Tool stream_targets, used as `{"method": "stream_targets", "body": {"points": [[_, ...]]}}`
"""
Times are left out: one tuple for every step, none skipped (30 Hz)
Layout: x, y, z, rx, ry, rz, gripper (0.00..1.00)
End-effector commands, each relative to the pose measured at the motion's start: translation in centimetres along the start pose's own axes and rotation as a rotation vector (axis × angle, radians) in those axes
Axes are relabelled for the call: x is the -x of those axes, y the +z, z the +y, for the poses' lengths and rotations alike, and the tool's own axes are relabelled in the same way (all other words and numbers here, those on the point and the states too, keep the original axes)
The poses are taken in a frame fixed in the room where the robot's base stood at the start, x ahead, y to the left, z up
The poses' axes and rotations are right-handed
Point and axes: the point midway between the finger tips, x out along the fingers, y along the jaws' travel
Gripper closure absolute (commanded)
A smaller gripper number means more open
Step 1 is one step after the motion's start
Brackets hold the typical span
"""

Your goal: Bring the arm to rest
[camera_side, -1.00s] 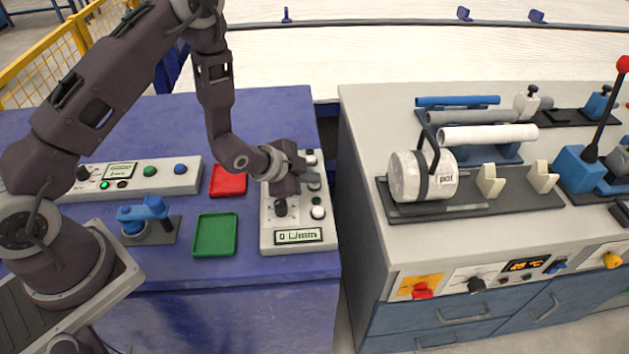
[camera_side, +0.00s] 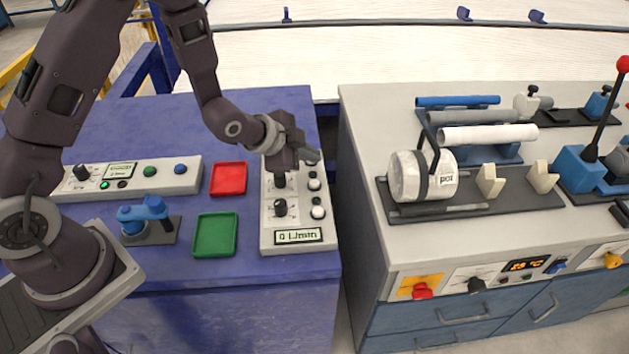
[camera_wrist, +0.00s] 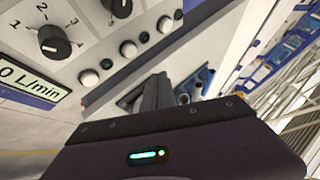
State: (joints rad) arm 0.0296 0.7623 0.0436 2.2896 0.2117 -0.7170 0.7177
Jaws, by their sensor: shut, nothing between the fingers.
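My gripper (camera_side: 313,157) is over the upper part of the white control box with the "0 L/min" display (camera_side: 299,236) on the blue table. In the side view it is at or just above the box's upper knob (camera_side: 279,180); I cannot tell whether they touch. In the wrist view my gripper's fingers (camera_wrist: 157,92) are together with nothing between them. The wrist view also shows a black knob (camera_wrist: 54,42) with a numbered scale, a second knob at the top edge, and white and dark buttons beside them.
A red tray (camera_side: 228,178) and a green tray (camera_side: 214,234) lie left of the box. A long control panel (camera_side: 130,178) and a blue clamp (camera_side: 145,218) are further left. Right across a gap, a grey bench (camera_side: 365,130) holds pipes, a white roll (camera_side: 421,177) and a red-topped lever (camera_side: 606,110).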

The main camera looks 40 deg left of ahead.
Motion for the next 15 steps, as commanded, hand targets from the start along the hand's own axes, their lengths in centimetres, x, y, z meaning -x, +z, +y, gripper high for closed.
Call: {"method": "stream_targets", "body": {"points": [[0.0,0.0,0.0,0.000,0.001,0.000,1.00],[0.0,0.0,0.0,0.000,0.001,0.000,1.00],[0.0,0.0,0.0,0.000,0.001,0.000,1.00],[0.0,0.0,0.0,0.000,0.000,0.000,1.00],[0.0,0.0,0.0,0.000,0.000,0.000,1.00],[0.1,0.0,-0.1,0.002,0.000,-0.001,1.00],[0.3,-0.2,-0.3,0.007,-0.002,-0.003,1.00],[0.9,-0.4,-0.7,0.018,-0.005,-0.007,1.00],[2.1,-0.9,-1.5,0.043,-0.009,-0.019,1.00],[3.4,-1.3,-2.2,0.071,-0.013,-0.032,1.00],[5.0,-1.7,-3.0,0.108,-0.017,-0.048,1.00],[7.6,-2.2,-3.9,0.166,-0.021,-0.073,1.00],[9.8,-2.5,-4.4,0.216,-0.025,-0.093,1.00],[12.1,-2.6,-4.7,0.267,-0.026,-0.114,1.00],[15.1,-2.6,-4.8,0.337,-0.026,-0.140,1.00]]}}
